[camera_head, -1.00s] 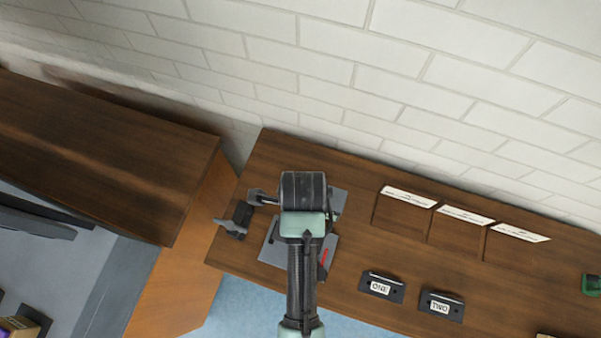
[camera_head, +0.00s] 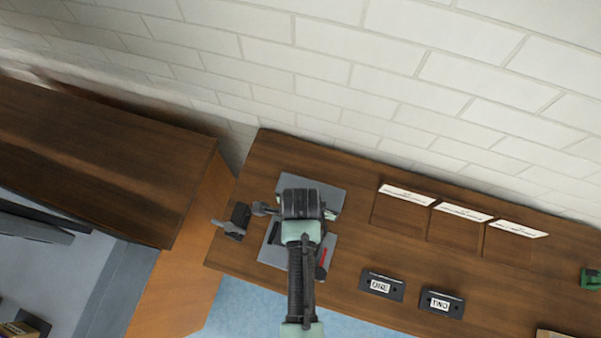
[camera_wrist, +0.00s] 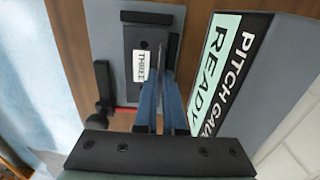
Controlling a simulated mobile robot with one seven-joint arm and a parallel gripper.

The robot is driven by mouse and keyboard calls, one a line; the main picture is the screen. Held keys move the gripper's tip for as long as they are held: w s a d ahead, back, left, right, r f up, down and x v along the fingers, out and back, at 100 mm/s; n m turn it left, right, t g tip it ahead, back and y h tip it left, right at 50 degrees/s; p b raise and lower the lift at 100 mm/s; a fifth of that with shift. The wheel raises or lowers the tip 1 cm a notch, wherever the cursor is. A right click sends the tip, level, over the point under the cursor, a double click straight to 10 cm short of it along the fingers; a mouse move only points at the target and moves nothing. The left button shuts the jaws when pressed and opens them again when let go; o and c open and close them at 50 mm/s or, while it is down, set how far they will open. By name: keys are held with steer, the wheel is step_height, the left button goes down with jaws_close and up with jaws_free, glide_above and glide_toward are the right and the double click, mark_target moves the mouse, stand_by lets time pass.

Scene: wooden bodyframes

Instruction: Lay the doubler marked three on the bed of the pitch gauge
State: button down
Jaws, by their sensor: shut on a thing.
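The doubler marked three (camera_wrist: 141,88) is a dark grey plate with a white THREE label, seen in the wrist view. My gripper (camera_wrist: 161,85) is shut on it along its right side. The doubler is over the grey bed of the pitch gauge (camera_wrist: 104,30), near a black bar at its far end and another at its right. I cannot tell whether it touches the bed. The gauge's sign panel reads READY. In the head view my arm hides the doubler and covers part of the gauge (camera_head: 270,252).
Doublers ONE (camera_head: 382,285) and TWO (camera_head: 441,303) lie on the wooden bench (camera_head: 350,300) to the right. Behind them are several labelled card slots (camera_head: 405,195). A black fixture (camera_head: 238,220) stands left of the gauge. A black knobbed lever (camera_wrist: 103,90) is beside the doubler.

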steer(key=shift+f, duration=0.35)
steer(key=c, duration=1)
jaws_free()
